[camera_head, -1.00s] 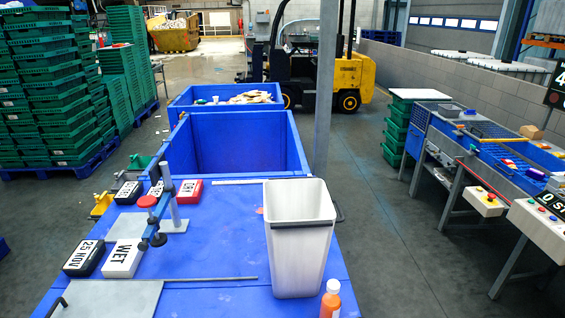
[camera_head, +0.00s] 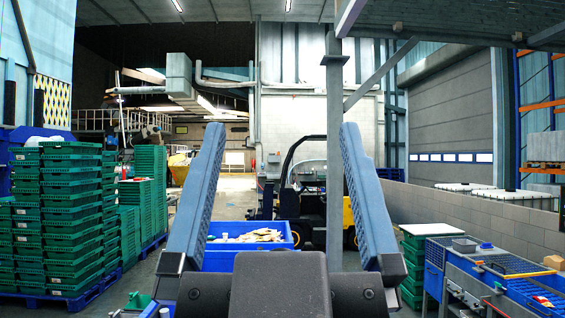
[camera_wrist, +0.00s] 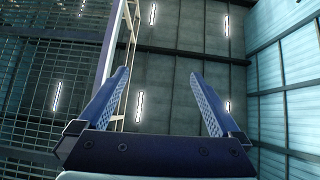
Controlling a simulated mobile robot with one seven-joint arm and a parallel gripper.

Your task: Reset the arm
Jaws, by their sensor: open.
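My gripper (camera_head: 283,190) stands upright in the middle of the head view, close to the camera, with its two blue-grey fingers pointing up and spread wide apart. Nothing is between the fingers. In the wrist view the gripper (camera_wrist: 164,98) is also open and empty, with the ceiling and its strip lights behind it. The gripper's dark body hides the lower middle of the head view.
A blue bin (camera_head: 222,258) with pale scraps stands beyond the gripper. Green crate stacks (camera_head: 57,215) are at the left. A blue and grey work station (camera_head: 480,270) is at the right, near a grey post (camera_head: 334,150). A forklift (camera_head: 303,205) stands behind.

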